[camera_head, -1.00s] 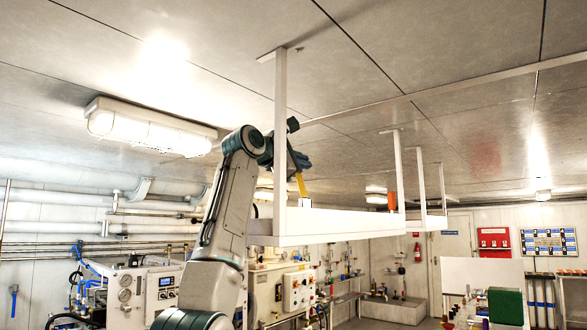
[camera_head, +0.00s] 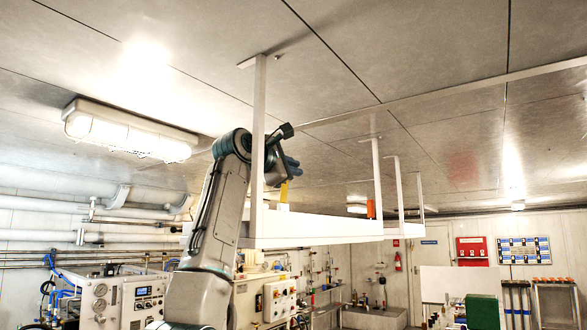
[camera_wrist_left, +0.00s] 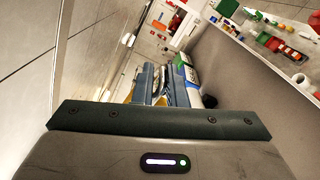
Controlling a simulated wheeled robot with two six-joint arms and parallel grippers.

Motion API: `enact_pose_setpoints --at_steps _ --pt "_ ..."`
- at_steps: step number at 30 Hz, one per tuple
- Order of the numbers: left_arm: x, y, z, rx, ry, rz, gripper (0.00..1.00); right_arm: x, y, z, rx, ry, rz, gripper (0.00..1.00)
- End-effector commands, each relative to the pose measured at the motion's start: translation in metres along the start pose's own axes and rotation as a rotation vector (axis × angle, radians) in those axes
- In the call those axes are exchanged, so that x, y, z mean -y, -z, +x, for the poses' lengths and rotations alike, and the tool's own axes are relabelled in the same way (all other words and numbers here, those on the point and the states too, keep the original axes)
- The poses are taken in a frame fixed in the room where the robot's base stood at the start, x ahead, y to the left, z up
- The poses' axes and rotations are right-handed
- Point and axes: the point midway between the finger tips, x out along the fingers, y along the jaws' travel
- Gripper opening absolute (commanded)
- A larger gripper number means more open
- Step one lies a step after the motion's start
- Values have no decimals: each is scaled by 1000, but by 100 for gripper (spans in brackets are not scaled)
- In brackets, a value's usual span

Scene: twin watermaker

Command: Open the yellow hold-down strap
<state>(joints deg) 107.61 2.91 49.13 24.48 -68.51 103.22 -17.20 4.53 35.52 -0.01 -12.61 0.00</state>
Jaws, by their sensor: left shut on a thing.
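The yellow hold-down strap (camera_head: 284,191) shows as a short upright yellow piece above the white hanging shelf, just right of its near post. My left gripper (camera_head: 288,168) is above the shelf with its blue-grey fingers shut on the strap's upper part. In the left wrist view the fingers (camera_wrist_left: 155,84) are close together, with bits of yellow strap (camera_wrist_left: 131,91) beside and between them. The strap's lower end is hidden behind the shelf's rim. My right gripper is not in view.
The white hanging shelf (camera_head: 310,230) has thin posts (camera_head: 259,140) up to the ceiling, the nearest close to my arm. An orange item (camera_head: 371,209) stands farther along it. A green-and-white container (camera_wrist_left: 189,78) is near the fingers. A caged ceiling lamp (camera_head: 130,130) hangs left.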

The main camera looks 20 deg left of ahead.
Motion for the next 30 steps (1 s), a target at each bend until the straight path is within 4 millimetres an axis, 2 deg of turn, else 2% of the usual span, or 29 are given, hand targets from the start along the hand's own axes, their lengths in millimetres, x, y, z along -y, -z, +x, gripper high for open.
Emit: enact_pose_setpoints --at_steps 4,5,7,22,28,30 --pt "5 4 2 -5 10 -5 0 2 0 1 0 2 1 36" --pt "5 4 2 -5 10 -5 16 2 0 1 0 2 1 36" --pt "4 4 2 -5 9 -4 29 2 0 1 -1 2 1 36" --pt "-2 3 0 -3 2 -1 29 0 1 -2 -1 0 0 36" --pt "-20 20 0 -4 0 -3 29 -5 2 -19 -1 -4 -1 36" --pt "-22 28 0 -5 0 -80 29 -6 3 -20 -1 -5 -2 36"
